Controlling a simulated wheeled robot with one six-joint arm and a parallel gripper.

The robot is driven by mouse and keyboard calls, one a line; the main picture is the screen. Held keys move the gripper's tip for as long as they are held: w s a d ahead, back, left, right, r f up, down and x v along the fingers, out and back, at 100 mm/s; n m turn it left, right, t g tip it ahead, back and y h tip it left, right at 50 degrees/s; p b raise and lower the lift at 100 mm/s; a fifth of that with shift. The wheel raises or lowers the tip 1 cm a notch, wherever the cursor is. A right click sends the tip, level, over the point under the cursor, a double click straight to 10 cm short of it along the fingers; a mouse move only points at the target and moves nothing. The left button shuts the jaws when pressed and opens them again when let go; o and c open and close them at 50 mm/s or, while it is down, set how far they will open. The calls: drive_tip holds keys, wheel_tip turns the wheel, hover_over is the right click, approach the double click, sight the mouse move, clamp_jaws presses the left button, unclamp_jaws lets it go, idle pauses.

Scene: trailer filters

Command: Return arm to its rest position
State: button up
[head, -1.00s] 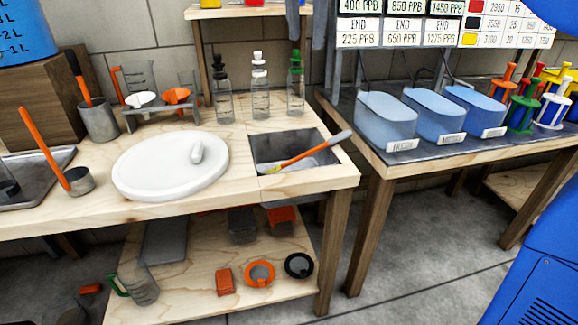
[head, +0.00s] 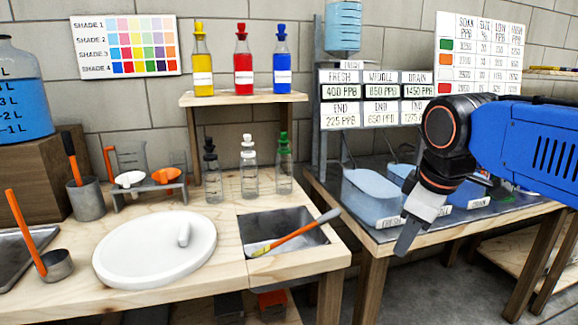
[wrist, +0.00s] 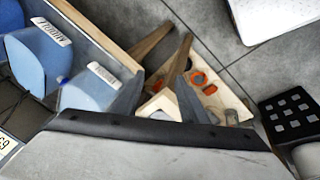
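My blue arm reaches in from the right in the head view, with its black wrist bent downward. My gripper (head: 408,230) hangs in front of the blue bins, above the front edge of the right table (head: 375,240). In the wrist view the two grey fingers of my gripper (wrist: 160,88) stand apart with nothing held between them, so it is open. The head view shows the fingers from the side, one mostly hiding the other.
The blue bins (head: 368,198) are close behind my gripper. Floor (head: 400,295) shows below the right table.

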drive_tip(key=s+d+f+m, duration=0.2)
drive_tip(key=s+f+m, duration=0.3)
drive_tip(key=f, duration=0.3)
drive_tip(key=s+d+f+m, duration=0.3)
drive_tip(key=s+f+m, duration=0.1)
drive_tip(key=s+f, duration=0.2)
drive_tip(key=shift+d+f+m+t, duration=0.2)
drive_tip(key=shift+f+m+t, duration=0.2)
drive_tip(key=shift+f, duration=0.45)
